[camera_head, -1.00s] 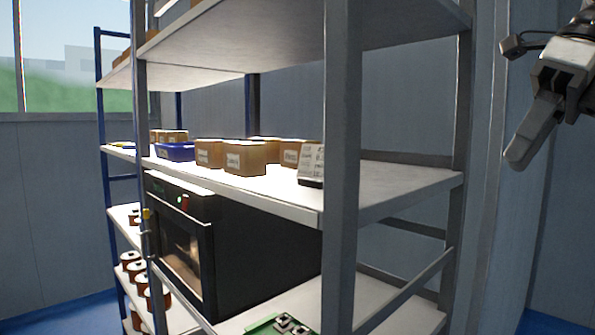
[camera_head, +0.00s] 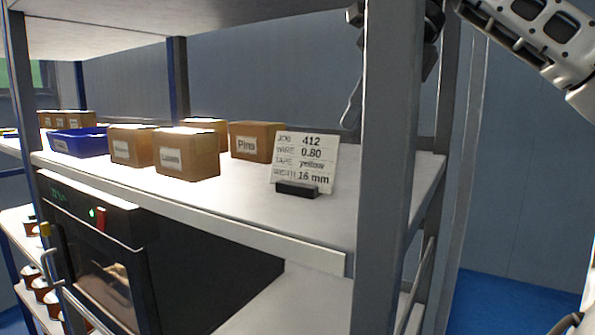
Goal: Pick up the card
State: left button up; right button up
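The card (camera_head: 305,160) is white and stands upright, tilted back a little, in a small dark holder (camera_head: 297,190) on the middle shelf. It reads job 412, wire 0.80, tape yellow, width 16 mm. My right gripper (camera_head: 352,102) is up and to the right of the card, apart from it. Its arm comes in from the upper right, and the grey shelf post hides much of the gripper. One finger shows left of the post, so its opening cannot be judged. My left gripper is not in view.
The grey shelf post (camera_head: 385,200) stands just right of the card. Brown boxes, among them the Pins box (camera_head: 255,141), and a blue bin (camera_head: 80,142) stand to the left. The upper shelf (camera_head: 110,12) hangs above. A black oven (camera_head: 100,250) sits below. Shelf in front of the card is clear.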

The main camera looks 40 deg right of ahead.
aim_at(310, 140)
jog(key=w+a+f+p, duration=0.1)
jog(key=w+a+f, duration=0.3)
jog(key=shift+w+a+f, duration=0.25)
jog(key=shift+w+a, duration=0.05)
jog(key=shift+a, duration=0.1)
grip_shut()
